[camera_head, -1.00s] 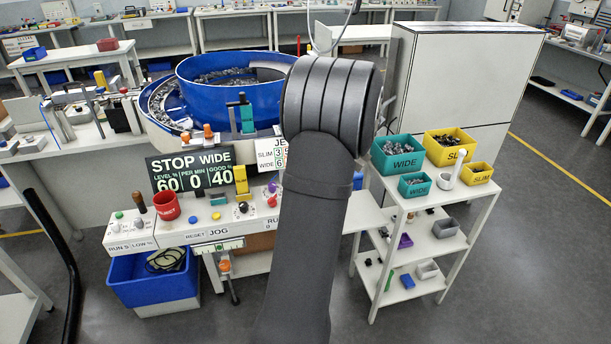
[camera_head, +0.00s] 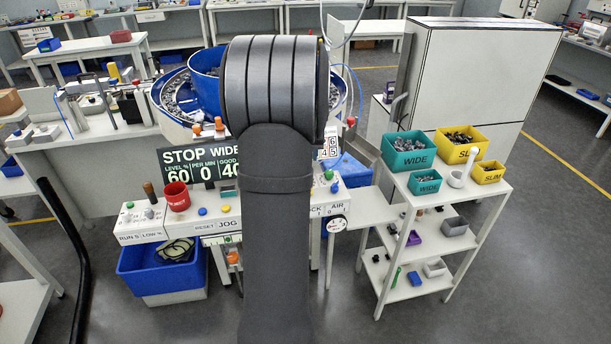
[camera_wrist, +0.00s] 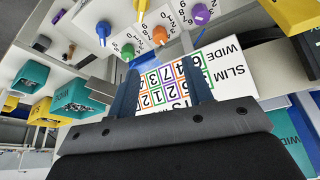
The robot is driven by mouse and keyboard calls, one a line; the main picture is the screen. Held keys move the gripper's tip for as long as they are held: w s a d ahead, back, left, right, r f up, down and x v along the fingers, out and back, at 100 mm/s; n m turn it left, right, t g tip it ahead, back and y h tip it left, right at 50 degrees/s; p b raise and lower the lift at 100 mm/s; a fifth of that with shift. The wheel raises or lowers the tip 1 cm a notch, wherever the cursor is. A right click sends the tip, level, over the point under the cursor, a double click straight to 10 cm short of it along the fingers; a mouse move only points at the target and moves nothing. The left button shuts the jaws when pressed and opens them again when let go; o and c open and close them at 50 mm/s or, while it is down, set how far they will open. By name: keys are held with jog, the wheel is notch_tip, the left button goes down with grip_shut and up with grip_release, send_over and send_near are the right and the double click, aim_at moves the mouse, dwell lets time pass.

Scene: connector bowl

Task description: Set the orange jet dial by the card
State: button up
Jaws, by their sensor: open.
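The orange dial (camera_wrist: 160,36) is on the white panel in the wrist view, with a ring of digits partly visible around it. My gripper (camera_wrist: 159,63) is open and empty; its two fingers point toward the panel, and the dial appears just beyond and between their tips. The card (camera_wrist: 232,78) shows upside down behind the fingers, with SLIM and WIDE rows and digits in coloured frames. The fingers hide part of it. In the head view my arm hides the orange dial, my gripper and most of the card (camera_head: 332,147).
Beside the orange dial are a green dial (camera_wrist: 128,51) and a purple dial (camera_wrist: 201,15). The blue bowl (camera_head: 205,80) is behind my arm. A shelf with teal bins (camera_head: 408,158) stands right.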

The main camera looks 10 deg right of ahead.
jog(key=x, duration=1.3)
jog(key=shift+s, duration=0.1)
jog(key=c, duration=1)
